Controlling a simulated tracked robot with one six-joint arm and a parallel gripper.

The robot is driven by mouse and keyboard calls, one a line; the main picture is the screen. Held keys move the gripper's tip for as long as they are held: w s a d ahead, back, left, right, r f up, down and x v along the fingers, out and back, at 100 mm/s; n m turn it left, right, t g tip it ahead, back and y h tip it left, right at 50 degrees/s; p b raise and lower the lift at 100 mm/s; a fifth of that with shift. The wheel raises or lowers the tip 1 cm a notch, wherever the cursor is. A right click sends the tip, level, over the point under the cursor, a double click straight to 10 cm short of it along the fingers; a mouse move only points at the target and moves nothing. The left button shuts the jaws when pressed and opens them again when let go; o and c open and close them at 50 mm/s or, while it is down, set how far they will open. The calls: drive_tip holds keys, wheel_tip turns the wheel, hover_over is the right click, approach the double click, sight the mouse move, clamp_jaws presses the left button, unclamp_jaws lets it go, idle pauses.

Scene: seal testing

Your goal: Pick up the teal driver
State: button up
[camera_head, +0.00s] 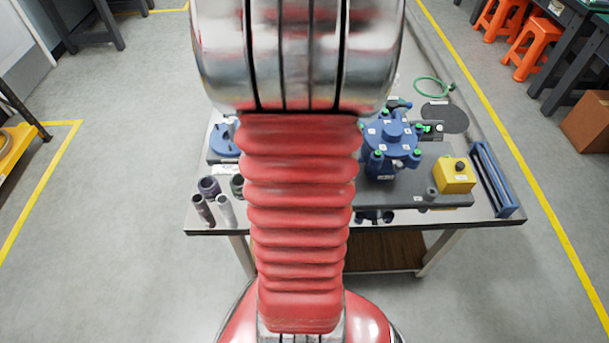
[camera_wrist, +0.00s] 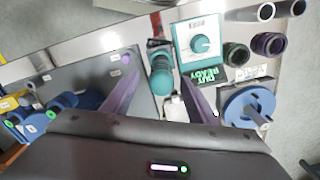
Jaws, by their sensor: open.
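In the wrist view the teal driver (camera_wrist: 161,78) stands out as a rounded teal handle with a darker part beyond it. My gripper (camera_wrist: 159,70) is open, with one dark purple finger on each side of the driver in the picture. A gap shows between each finger and the handle, and the jaws hold nothing. How far the fingertips are above the driver is hard to tell. In the head view my arm covers the middle of the table, and both the driver and my gripper are hidden.
A teal dial box (camera_wrist: 198,44) stands close right of the driver, with a green-lettered sign (camera_wrist: 207,76) beside it. A blue round fixture (camera_wrist: 248,108), dark rings (camera_wrist: 267,44) and grey tubes lie farther right. A blue flanged housing (camera_head: 390,143) and yellow button box (camera_head: 454,176) stand on the table (camera_head: 480,218).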

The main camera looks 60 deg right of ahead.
drive_tip(key=shift+d+f, duration=0.1)
drive_tip(key=shift+f, duration=2.4)
drive_tip(key=shift+c, duration=0.4)
drive_tip(key=c, duration=1.2)
drive_tip(key=shift+r, duration=0.1)
wheel_tip(320, 180, up, 10)
drive_tip(key=shift+w, duration=0.1)
